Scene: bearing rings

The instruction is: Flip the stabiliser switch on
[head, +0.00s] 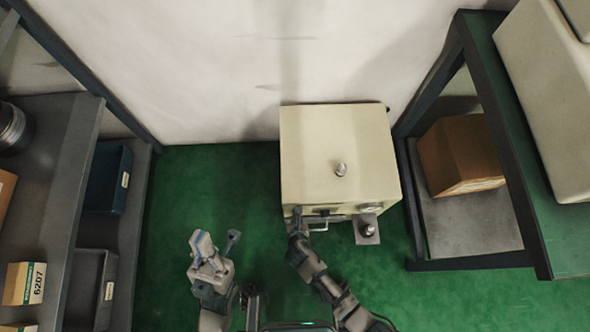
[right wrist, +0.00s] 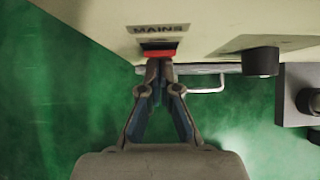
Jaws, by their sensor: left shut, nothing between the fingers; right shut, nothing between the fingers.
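The stabiliser is a cream box (head: 330,135) standing on the green floor against the white wall; it also fills the top of the right wrist view (right wrist: 80,15). Its red switch (right wrist: 159,54) sits in a dark slot under a label reading MAINS. My right gripper (right wrist: 159,66) is shut and empty, its tips right at the lower edge of the red switch; I cannot tell whether they touch. In the head view the right gripper (head: 297,214) is at the box's front face, and the switch is hidden there. My left gripper (head: 202,243) is shut and empty, left of the box.
A black knob (right wrist: 260,61) and a pale wire handle (right wrist: 208,82) are right of the switch. A grey block with a knob (head: 367,229) is at the box's front right. Shelves with bins (head: 108,178) stand left, a green-topped bench (head: 500,120) right. Green floor lies between.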

